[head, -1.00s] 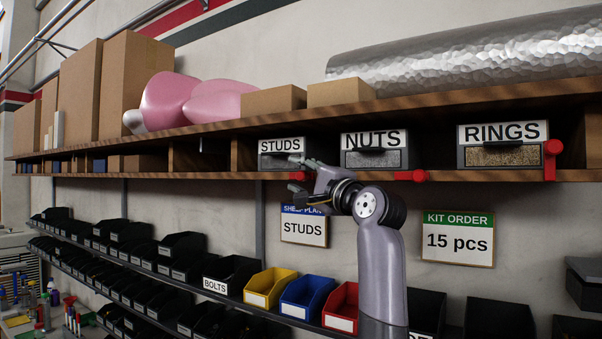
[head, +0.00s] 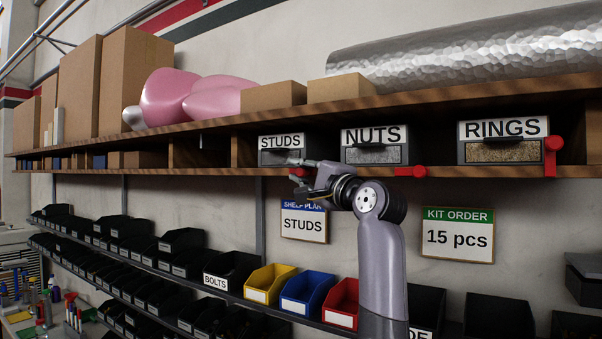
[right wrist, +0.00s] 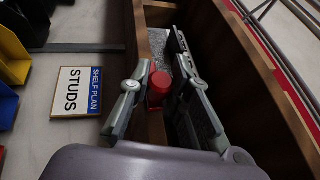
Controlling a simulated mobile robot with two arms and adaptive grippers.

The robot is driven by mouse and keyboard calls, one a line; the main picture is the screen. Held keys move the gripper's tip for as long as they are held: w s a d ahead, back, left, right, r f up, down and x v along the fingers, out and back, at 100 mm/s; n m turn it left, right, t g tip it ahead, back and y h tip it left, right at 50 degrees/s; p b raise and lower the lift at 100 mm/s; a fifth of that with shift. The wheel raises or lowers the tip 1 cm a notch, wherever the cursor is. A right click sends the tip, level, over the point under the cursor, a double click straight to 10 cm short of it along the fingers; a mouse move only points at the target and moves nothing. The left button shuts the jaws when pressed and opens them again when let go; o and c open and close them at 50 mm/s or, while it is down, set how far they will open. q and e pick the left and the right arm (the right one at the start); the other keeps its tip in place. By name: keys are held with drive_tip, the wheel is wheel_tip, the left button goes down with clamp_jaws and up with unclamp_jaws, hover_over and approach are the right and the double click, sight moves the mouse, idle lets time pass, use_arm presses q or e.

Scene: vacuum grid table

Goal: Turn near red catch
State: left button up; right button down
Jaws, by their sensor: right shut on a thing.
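A red catch (head: 299,172) sits on the shelf's front edge below the STUDS bin (head: 282,149). My right gripper (head: 304,166) is shut on this catch, whose round red end (right wrist: 159,84) shows between the two fingers in the right wrist view. The fingers hide part of the catch in the head view. A second red catch (head: 411,171) lies sideways below the NUTS bin (head: 375,145). A third red catch (head: 551,157) stands upright beside the RINGS bin (head: 503,141). My left gripper is not in view.
The wooden shelf (head: 210,170) runs just above my right arm. A SHELF PLAN sign (head: 303,223) reading STUDS and a KIT ORDER sign (head: 457,234) hang below it. Yellow (head: 268,285), blue (head: 307,295) and red (head: 343,303) bins stand lower down.

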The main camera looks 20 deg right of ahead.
drive_tip(key=r+n+g, duration=0.1)
drive_tip(key=g, duration=0.1)
drive_tip(key=shift+r+g+h, duration=0.1)
drive_tip(key=shift+g+h, duration=0.3)
drive_tip(key=shift+w+a+r+n+g+h, duration=0.15)
drive_tip(key=shift+r+n+g+h, duration=0.2)
drive_tip(key=shift+g, duration=0.45)
drive_tip(key=shift+w+a+r+n+g+h, duration=0.2)
drive_tip(key=shift+n+g, duration=0.25)
drive_tip(key=shift+g, duration=0.35)
drive_tip(key=shift+d, duration=0.1)
drive_tip(key=c, duration=1.5)
unclamp_jaws()
drive_tip(key=shift+o, duration=0.2)
